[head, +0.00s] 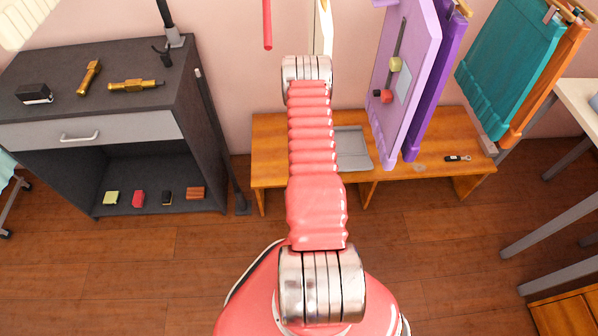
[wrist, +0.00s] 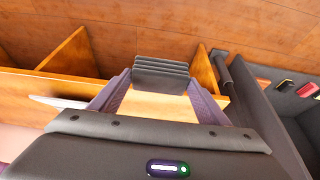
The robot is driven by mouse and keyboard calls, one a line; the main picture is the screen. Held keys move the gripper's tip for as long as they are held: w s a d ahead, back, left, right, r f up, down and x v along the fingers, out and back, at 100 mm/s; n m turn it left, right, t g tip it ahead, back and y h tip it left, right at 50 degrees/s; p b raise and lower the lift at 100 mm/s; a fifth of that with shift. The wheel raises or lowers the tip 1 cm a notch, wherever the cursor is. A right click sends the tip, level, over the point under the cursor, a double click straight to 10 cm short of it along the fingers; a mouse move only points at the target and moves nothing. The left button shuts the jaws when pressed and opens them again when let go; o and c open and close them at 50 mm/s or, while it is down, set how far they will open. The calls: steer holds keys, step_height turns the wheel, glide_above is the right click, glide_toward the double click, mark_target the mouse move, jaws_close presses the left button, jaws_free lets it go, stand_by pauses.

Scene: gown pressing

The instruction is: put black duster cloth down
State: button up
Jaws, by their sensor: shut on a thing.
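The black duster cloth (wrist: 161,75) shows in the wrist view as a dark, folded, ribbed bundle between the fingertips. My gripper (wrist: 160,82) is shut on it, one finger on each side. Behind and beneath it is the orange wooden bench (wrist: 150,105); I cannot tell how much gap there is between cloth and bench. In the head view my own arm hides the gripper and the cloth. The bench (head: 270,155) stands against the pink wall there, with a grey tray (head: 352,148) on it, right of my arm.
Purple boards (head: 405,80) stand over the bench's right half, with a small black tool (head: 457,158) nearby. A dark cabinet (head: 190,120) stands left, holding brass tools (head: 135,86) on top and small blocks (head: 138,198) below. A grey pole (head: 218,130) leans beside it.

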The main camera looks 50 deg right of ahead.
steer(key=w+d, duration=0.3)
steer(key=d, duration=0.1)
steer(key=w+d, duration=0.8)
steer(key=d, duration=0.1)
steer(key=shift+w, duration=0.2)
steer(key=shift+w+d, duration=0.15)
steer(key=shift+w+d+f, duration=0.1)
steer(key=shift+f, duration=1.65)
steer(key=o, duration=1.1)
